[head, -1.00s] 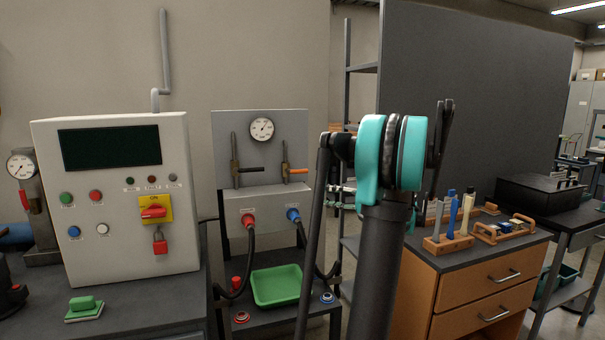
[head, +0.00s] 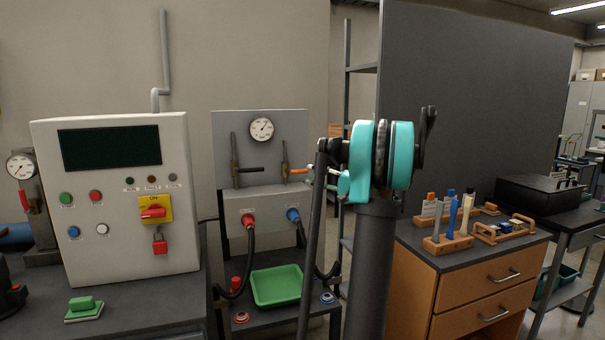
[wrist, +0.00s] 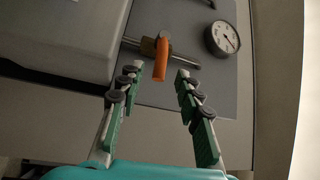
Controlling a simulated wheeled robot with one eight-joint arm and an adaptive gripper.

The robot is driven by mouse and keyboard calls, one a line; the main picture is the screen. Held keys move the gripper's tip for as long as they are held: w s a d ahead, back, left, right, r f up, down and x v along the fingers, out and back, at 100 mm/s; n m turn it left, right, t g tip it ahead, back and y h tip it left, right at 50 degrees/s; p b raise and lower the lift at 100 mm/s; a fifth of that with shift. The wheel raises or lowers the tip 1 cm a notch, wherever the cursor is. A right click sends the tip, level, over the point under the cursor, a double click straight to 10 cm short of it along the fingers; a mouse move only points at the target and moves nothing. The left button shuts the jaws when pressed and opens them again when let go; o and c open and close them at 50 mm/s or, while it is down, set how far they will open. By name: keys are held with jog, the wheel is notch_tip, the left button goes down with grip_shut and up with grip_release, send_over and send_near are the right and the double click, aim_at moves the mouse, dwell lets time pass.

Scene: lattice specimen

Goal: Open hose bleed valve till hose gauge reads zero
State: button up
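The round hose gauge (head: 262,129) is on a grey panel; its needle points up and right, but the scale is too small to read. It also shows in the wrist view (wrist: 222,38). Below it are two valves: one with a black lever (head: 250,169), one with an orange lever (head: 297,172). Both levers point sideways to the right in the head view. My gripper (head: 313,175) is at the orange lever's right end. In the wrist view my gripper (wrist: 160,73) is open, and the orange lever (wrist: 161,60) lies ahead between its fingertips, with gaps at both sides.
Red (head: 248,220) and blue (head: 293,215) hose couplings are below the valves, with black hoses hanging down. A green tray (head: 277,286) stands beneath. A control cabinet (head: 120,235) is at left; a wooden drawer unit (head: 470,285) is at right.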

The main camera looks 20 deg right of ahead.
aim_at(302, 172)
jog(key=shift+x, duration=2.45)
grip_shut()
